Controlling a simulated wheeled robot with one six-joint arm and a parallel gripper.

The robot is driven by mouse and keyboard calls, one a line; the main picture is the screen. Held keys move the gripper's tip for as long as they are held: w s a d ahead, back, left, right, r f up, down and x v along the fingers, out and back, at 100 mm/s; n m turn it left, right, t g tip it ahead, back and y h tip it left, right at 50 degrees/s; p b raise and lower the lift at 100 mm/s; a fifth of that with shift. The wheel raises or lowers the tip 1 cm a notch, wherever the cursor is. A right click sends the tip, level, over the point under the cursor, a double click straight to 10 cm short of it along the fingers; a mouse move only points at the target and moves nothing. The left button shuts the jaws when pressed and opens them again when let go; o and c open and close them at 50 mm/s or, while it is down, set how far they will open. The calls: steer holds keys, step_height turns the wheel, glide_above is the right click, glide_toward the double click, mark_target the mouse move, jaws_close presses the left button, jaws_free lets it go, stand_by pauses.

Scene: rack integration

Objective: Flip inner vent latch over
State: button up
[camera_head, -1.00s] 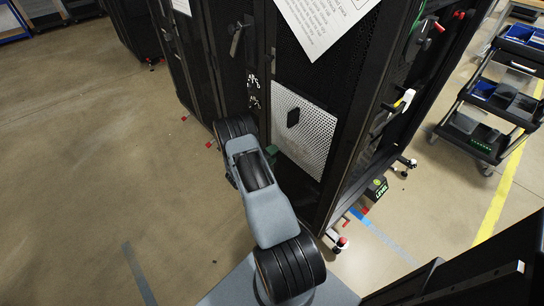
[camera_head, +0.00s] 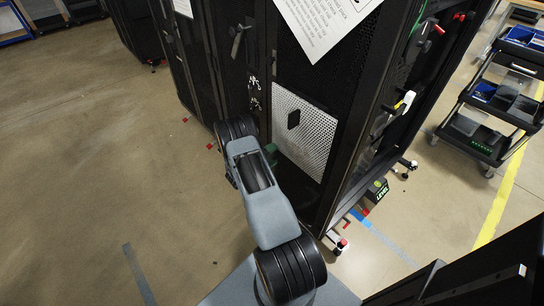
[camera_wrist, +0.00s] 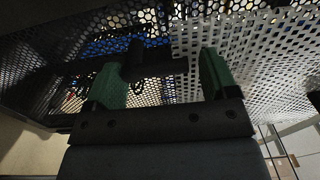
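The white perforated vent panel (camera_head: 304,140) sits low on the rack's front; it also fills the upper right of the wrist view (camera_wrist: 250,60). A black latch (camera_wrist: 158,67) shows at the border of the black mesh and the white panel. My gripper (camera_wrist: 160,82) has its two green fingers apart, with the latch between them. The left finger is close to the latch's left end; I cannot tell whether it touches. A gap shows by the right finger. In the head view a green fingertip (camera_head: 271,153) shows at the panel's left edge, and my arm hides this latch.
A black handle (camera_head: 294,119) stands out from the white panel. A paper sign (camera_head: 322,25) hangs above it. Keys (camera_head: 254,95) hang on the rack to the left. A cart with bins (camera_head: 495,100) stands at right. Floor to the left is clear.

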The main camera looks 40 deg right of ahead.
steer(key=shift+o, duration=0.7)
steer(key=shift+r, duration=0.2)
steer(key=shift+o, duration=0.2)
steer(key=shift+f, duration=0.1)
steer(key=shift+a+f, duration=0.1)
steer(key=w+a, duration=0.1)
steer(key=a, duration=1.2)
steer(key=shift+a, duration=0.35)
